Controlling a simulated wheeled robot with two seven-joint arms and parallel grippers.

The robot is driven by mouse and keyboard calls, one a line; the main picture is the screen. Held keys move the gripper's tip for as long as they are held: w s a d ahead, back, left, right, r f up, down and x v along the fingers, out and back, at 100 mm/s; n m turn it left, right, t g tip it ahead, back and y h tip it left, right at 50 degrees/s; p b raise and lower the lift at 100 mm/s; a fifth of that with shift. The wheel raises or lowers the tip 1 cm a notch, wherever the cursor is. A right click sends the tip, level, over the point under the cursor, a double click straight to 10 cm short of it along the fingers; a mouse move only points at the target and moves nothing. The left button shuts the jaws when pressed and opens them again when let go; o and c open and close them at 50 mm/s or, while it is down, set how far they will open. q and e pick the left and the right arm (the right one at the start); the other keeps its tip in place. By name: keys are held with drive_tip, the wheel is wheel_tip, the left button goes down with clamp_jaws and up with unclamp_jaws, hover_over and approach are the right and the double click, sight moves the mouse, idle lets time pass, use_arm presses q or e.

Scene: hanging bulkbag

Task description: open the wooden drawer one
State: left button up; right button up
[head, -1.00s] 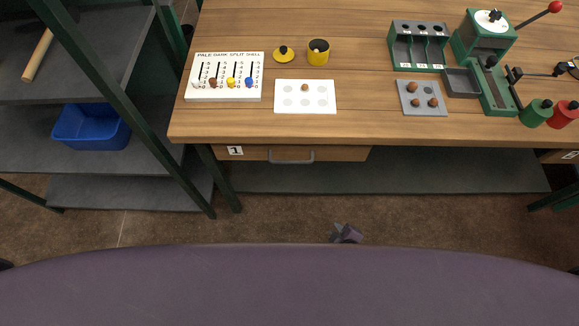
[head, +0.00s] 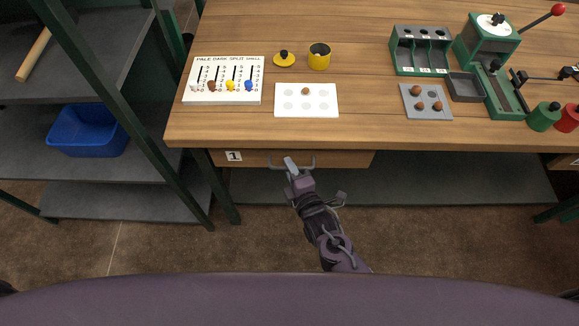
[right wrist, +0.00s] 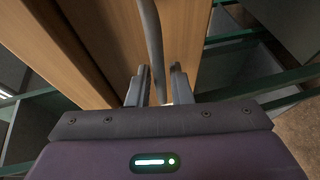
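The wooden drawer one (head: 345,159) sits under the left part of the bench top, marked with a white "1" label (head: 233,156). Its front looks flush under the table edge, so it appears shut. Its grey bar handle (head: 312,163) also shows in the right wrist view (right wrist: 152,40). My right gripper (head: 291,166) is at the left part of the handle. In the right wrist view its two fingers (right wrist: 160,85) stand apart, with the bar running between them and a small gap beside it. My left gripper is not in view.
The wooden bench (head: 380,130) carries a counting board (head: 222,80), a white tray (head: 306,100), a yellow cup (head: 319,57), a grey tray (head: 427,102) and green devices. A shelf with a blue bin (head: 88,131) stands left. The floor before the drawer is clear.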

drive_tip(key=shift+w+a+f, duration=0.1)
drive_tip(key=shift+w+a, duration=0.05)
drive_tip(key=shift+w, duration=0.15)
clamp_jaws()
